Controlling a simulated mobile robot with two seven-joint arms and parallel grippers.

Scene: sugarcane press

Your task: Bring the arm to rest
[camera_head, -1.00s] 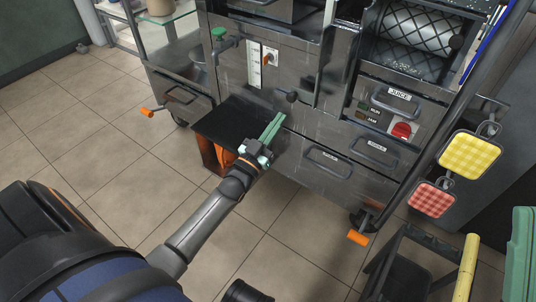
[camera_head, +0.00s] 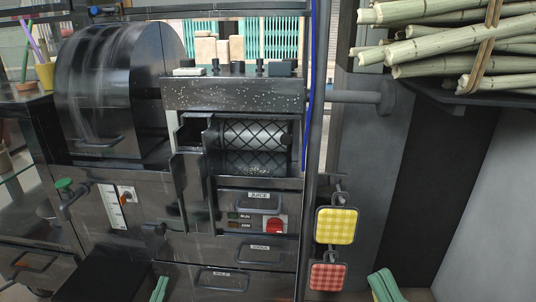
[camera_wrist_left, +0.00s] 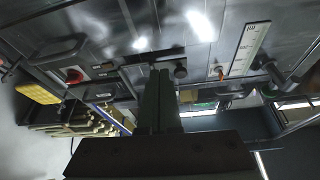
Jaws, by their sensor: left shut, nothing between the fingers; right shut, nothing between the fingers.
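My left gripper (camera_head: 160,289) shows only its green fingertips at the bottom edge of the head view, in front of the press's lower drawers. In the left wrist view its two green fingers (camera_wrist_left: 159,100) lie together with nothing between them, pointing toward the metal front. My right gripper (camera_head: 384,286) shows as green fingers at the bottom edge, right of the red checked pad. It is shut and empty. Both arms are mostly below the picture.
The steel press (camera_head: 232,95) has a mesh-guarded roller, a red knob (camera_head: 274,226) and labelled drawers. Yellow (camera_head: 336,225) and red (camera_head: 328,276) checked pads hang at its right. Sugarcane stalks (camera_head: 460,40) lie on a shelf at upper right. A black tray (camera_head: 105,276) juts out at lower left.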

